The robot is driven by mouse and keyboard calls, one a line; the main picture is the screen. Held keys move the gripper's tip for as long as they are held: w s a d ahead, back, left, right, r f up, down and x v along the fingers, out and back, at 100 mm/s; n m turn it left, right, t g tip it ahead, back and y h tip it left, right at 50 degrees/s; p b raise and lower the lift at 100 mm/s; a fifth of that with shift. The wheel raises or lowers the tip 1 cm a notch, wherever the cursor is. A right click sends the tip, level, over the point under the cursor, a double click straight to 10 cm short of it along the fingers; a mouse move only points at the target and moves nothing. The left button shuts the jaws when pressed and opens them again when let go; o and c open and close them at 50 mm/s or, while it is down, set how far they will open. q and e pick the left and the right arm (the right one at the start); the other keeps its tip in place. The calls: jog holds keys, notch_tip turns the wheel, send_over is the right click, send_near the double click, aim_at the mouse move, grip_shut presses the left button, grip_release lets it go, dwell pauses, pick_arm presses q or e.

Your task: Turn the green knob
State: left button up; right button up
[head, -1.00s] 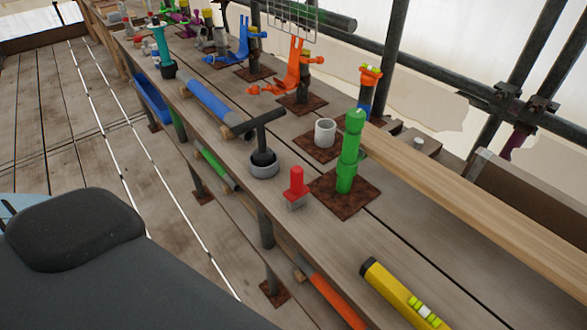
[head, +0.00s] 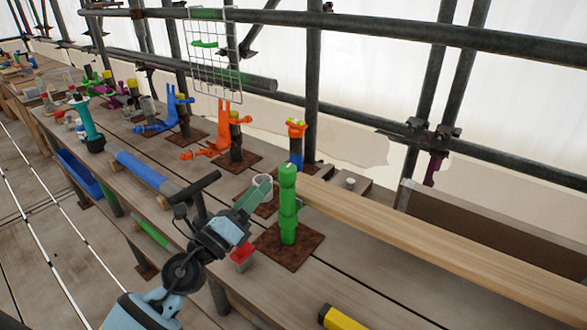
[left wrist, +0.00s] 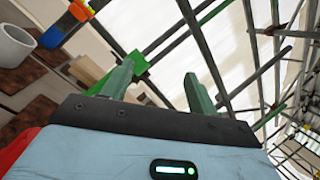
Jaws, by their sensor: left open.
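A green upright post-like piece with a stepped, rounded top (head: 288,205), which appears to be the green knob, stands on a rusty square plate (head: 270,250) on the bench. My left gripper (head: 258,195) reaches in from the lower left, just left of its upper part, with a visible gap to its grip. In the left wrist view my left gripper (left wrist: 160,78) has its two green fingers spread with nothing between them. A bit of green (left wrist: 138,62) shows behind one finger, probably the knob. My right gripper is out of view.
A red block (head: 242,257) sits partly hidden by my gripper. A white cup (head: 262,183) stands behind the fingers. A wooden plank (head: 400,225) runs to the right, and a yellow level (head: 340,318) lies in front. Orange and blue fittings stand farther back.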

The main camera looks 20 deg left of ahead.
aim_at(294, 168)
pick_arm(q)
jog(key=w+m+g, duration=0.2)
jog(key=m, duration=0.1)
jog(key=w+m+g+h, duration=0.1)
jog(key=w+m, duration=0.1)
jog(key=m, duration=0.2)
jog(key=w+m+g+h, duration=0.1)
jog(key=w+m+g, duration=0.1)
jog(key=m, duration=0.1)
jog(key=shift+d+f+m+g, duration=0.2)
jog(key=shift+d+m+g, duration=0.1)
jog(key=shift+m, duration=0.1)
jog(key=shift+w, duration=0.15)
jog(key=shift+x, duration=3.8)
